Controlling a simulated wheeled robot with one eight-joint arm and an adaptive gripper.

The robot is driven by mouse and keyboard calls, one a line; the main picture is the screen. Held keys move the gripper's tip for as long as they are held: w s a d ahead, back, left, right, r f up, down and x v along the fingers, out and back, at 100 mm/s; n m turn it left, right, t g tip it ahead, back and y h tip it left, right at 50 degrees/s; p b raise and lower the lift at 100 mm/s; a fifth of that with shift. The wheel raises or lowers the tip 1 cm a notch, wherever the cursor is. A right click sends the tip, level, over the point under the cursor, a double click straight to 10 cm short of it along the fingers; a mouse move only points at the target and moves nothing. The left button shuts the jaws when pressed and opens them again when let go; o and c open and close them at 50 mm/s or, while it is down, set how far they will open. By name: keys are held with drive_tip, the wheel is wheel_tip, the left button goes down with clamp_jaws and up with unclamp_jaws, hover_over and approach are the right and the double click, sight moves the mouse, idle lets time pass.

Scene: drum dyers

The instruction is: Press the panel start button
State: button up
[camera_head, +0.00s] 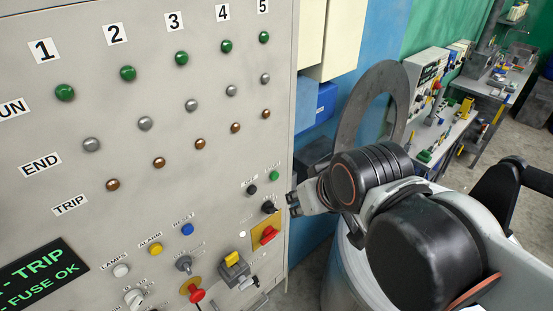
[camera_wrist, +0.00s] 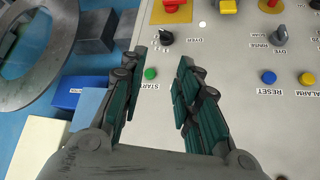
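The grey control panel (camera_head: 200,60) stands upright and fills the left of the head view. The small green start button (camera_head: 274,175) is near its right edge, beside a black button (camera_head: 251,189). In the wrist view the green button (camera_wrist: 150,73) has a START label and shows between the fingers, nearer the left one. My gripper (camera_head: 293,204) is at the panel's right edge, a little below and right of the button. In the wrist view my gripper (camera_wrist: 162,58) is open and empty, with a gap between its fingers. Contact with the panel cannot be told.
A black selector knob (camera_wrist: 166,38) and a red switch on a yellow plate (camera_head: 266,236) are close to the button. A blue reset button (camera_head: 187,229) and a yellow alarm button (camera_head: 155,249) lie further left. A grey ring (camera_head: 352,105) stands behind my arm.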

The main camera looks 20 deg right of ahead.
drive_tip(key=shift+r, duration=0.15)
clamp_jaws()
idle(1.2)
